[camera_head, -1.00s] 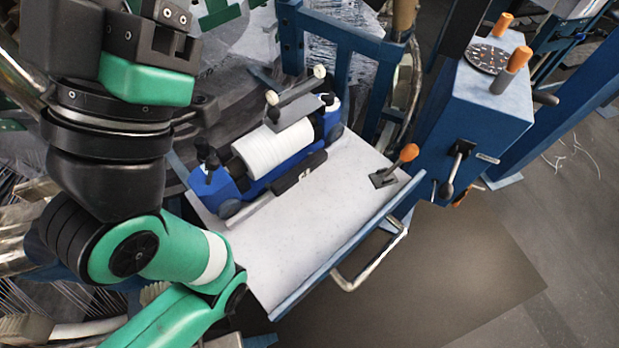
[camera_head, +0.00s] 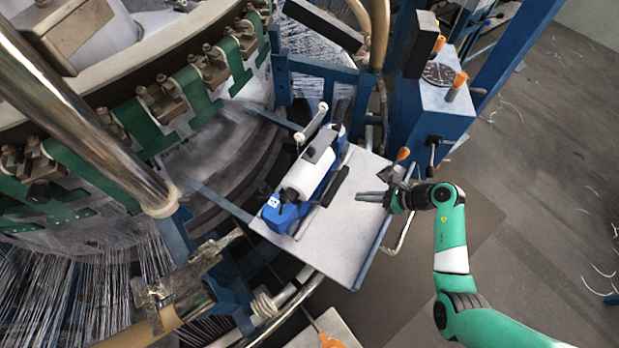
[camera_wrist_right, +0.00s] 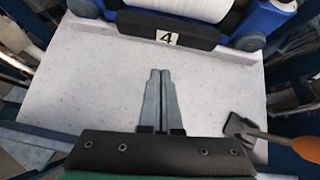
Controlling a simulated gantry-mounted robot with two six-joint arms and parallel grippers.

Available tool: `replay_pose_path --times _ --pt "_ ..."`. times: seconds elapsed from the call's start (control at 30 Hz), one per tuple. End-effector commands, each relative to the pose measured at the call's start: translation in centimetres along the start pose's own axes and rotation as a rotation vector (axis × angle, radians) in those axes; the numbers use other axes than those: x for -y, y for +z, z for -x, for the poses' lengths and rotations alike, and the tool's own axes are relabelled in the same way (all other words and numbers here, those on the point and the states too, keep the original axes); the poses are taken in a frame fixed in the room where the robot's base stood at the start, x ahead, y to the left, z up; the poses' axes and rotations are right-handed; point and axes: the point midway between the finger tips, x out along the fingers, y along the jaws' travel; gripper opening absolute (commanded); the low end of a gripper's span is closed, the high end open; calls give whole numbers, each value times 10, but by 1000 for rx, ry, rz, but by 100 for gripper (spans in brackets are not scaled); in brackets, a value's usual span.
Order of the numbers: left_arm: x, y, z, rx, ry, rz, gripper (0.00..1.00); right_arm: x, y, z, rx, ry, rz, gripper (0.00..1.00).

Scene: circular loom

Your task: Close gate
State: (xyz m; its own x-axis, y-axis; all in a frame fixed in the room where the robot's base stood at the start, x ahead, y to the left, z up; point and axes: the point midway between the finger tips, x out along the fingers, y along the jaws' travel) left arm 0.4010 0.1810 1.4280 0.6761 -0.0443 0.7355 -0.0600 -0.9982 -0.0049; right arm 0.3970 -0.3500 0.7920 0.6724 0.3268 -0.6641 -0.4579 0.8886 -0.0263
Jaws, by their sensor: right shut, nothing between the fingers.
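The gate appears to be the light grey panel (camera_head: 318,240) with a blue edge and a bent metal handle (camera_head: 405,235) on its outer side; it lies out flat from the loom. A blue shuttle (camera_head: 290,210) with a white roll (camera_head: 308,175) sits on it. My right gripper (camera_head: 358,196) is shut and empty over the panel, beside the shuttle. In the right wrist view the closed fingers (camera_wrist_right: 160,72) point toward the shuttle's "4" label (camera_wrist_right: 167,38). The left gripper is out of view.
A blue control box (camera_head: 435,105) with orange knobs stands behind the panel to the right. The curved loom ring (camera_head: 150,65) with green clamps fills the left. The floor (camera_head: 545,210) at the right is mostly open.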

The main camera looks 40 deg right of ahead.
Motion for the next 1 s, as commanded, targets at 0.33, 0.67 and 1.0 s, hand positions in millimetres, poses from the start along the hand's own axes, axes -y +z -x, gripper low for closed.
replay_pose_path --times 0.33,0.67,1.0 --pt "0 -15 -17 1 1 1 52 14 -15 33 -9 -55 -90 0" --pt "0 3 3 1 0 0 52 16 -19 -17 -8 -52 -86 0" --pt "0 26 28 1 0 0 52 21 -6 -82 -5 -54 -82 0"
